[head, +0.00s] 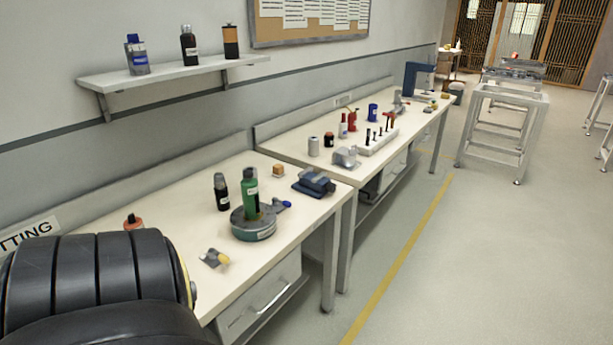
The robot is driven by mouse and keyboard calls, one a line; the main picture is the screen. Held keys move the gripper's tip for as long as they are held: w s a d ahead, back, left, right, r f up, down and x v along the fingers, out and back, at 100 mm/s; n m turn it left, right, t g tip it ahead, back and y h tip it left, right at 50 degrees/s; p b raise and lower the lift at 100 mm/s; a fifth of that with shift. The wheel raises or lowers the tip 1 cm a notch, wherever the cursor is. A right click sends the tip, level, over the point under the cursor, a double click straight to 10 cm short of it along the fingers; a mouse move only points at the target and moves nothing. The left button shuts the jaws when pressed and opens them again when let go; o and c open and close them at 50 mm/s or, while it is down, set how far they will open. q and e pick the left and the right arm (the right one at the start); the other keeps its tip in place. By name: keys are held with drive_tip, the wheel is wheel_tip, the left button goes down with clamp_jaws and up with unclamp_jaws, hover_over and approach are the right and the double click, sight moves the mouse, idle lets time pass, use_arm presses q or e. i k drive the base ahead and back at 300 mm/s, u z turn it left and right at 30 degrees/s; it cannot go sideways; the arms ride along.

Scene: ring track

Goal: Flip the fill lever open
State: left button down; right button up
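No part is clearly marked as the fill lever from here. On the near bench (170,225) a round grey-green unit (252,226) has a green bottle (251,190) standing on or just in front of it. A small blue piece (283,205) sits at the unit's right edge; I cannot tell whether it is a lever or its position. A small metal fitting with a yellow part (215,258) lies nearer the bench's front edge. Neither of my grippers is in view. A large black ribbed part, seemingly mine, covers the lower left and hides that bench end.
A dark bottle (221,192), a small orange-brown block (278,170) and a blue-grey vise-like tool (314,183) stand near the unit. A second bench (285,148) continues beyond. A shelf (170,75) hangs above. Open floor (480,260) lies to the right.

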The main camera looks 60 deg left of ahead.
sight(275, 201)
drive_tip(key=u, duration=0.55)
drive_tip(key=i, duration=0.8)
drive_tip(key=u, duration=0.85)
